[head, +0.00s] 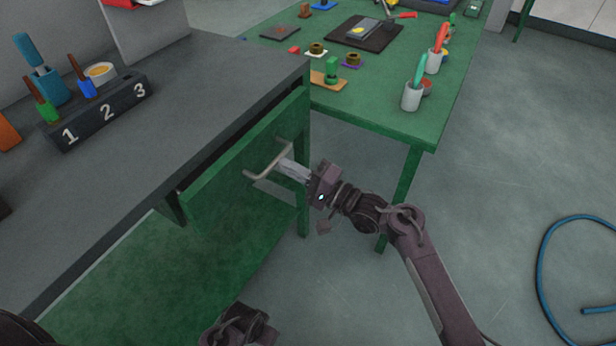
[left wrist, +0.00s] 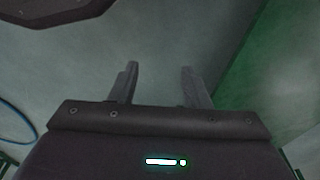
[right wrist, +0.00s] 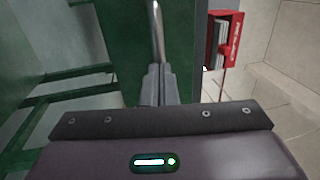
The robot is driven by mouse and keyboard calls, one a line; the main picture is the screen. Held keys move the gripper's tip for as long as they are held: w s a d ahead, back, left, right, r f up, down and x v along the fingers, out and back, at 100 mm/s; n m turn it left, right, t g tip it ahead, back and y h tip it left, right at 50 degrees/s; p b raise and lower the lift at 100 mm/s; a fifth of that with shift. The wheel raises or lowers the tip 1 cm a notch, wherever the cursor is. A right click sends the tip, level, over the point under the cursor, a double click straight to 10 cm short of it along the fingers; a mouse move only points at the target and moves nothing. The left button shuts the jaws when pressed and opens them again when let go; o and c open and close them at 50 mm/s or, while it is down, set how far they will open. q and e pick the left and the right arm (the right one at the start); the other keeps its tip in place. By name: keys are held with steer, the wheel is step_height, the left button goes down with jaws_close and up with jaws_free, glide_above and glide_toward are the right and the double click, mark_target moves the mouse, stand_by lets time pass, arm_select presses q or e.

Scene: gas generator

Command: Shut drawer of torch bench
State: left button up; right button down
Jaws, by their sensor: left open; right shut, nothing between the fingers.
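The green drawer (head: 235,172) of the grey-topped bench (head: 190,110) stands out a little, with a dark gap under the bench top's edge. Its metal bar handle (head: 267,163) is on the drawer front. My right gripper (head: 284,166) is shut, its fingertips at the handle bar; I cannot tell if they touch it. In the right wrist view the closed fingers (right wrist: 158,80) point at the metal handle (right wrist: 158,35), with nothing between them. My left gripper shows in the left wrist view with its fingers (left wrist: 158,85) apart and empty, away from the drawer.
A second green table (head: 420,120) with cups, tools and small parts stands behind and to the right. A numbered holder (head: 100,115) sits on the bench top. A blue hose (head: 545,260) lies on the floor at right. The floor between is clear.

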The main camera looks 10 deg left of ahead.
arm_select(q)
steer(key=r, duration=0.3)
steer(key=shift+w+d+r+b, duration=0.1)
steer(key=shift+w+d+b, duration=0.05)
steer(key=shift+d+b, duration=0.25)
arm_select(e)
steer(key=x, duration=0.3)
steer(key=shift+f, duration=0.1)
arm_select(q)
steer(key=shift+r, duration=0.1)
arm_select(e)
steer(key=shift+d, duration=0.1)
